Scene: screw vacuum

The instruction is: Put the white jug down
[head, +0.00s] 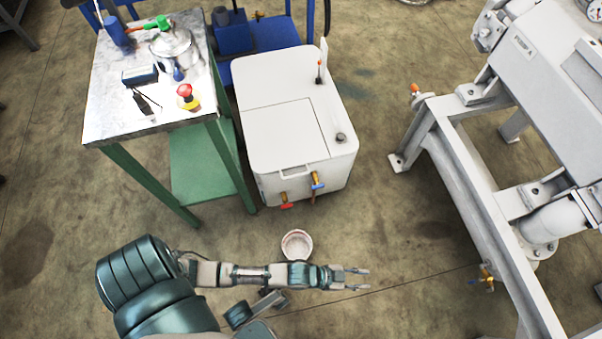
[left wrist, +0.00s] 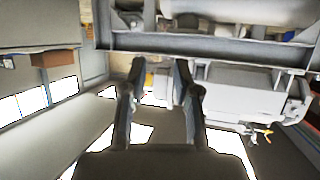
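A white round open-topped vessel (head: 297,245), which looks like the white jug, stands upright, seemingly on the floor in front of the white cabinet. Its inside looks slightly stained. My left gripper (head: 359,279) is to the right of and nearer than this vessel, apart from it. Its two fingers are spread with nothing between them. They also show spread and empty in the left wrist view (left wrist: 160,95). My left forearm passes just below the vessel in the head view. The vessel does not show in the left wrist view. My right gripper is not in view.
The white cabinet (head: 287,120) has a red-handled valve (head: 287,205) and a blue-handled valve (head: 317,182) low on its front. A green-legged table (head: 125,97) with a metal pot (head: 172,45) stands left. A grey machine frame (head: 450,165) stands right. Floor between cabinet and frame is clear.

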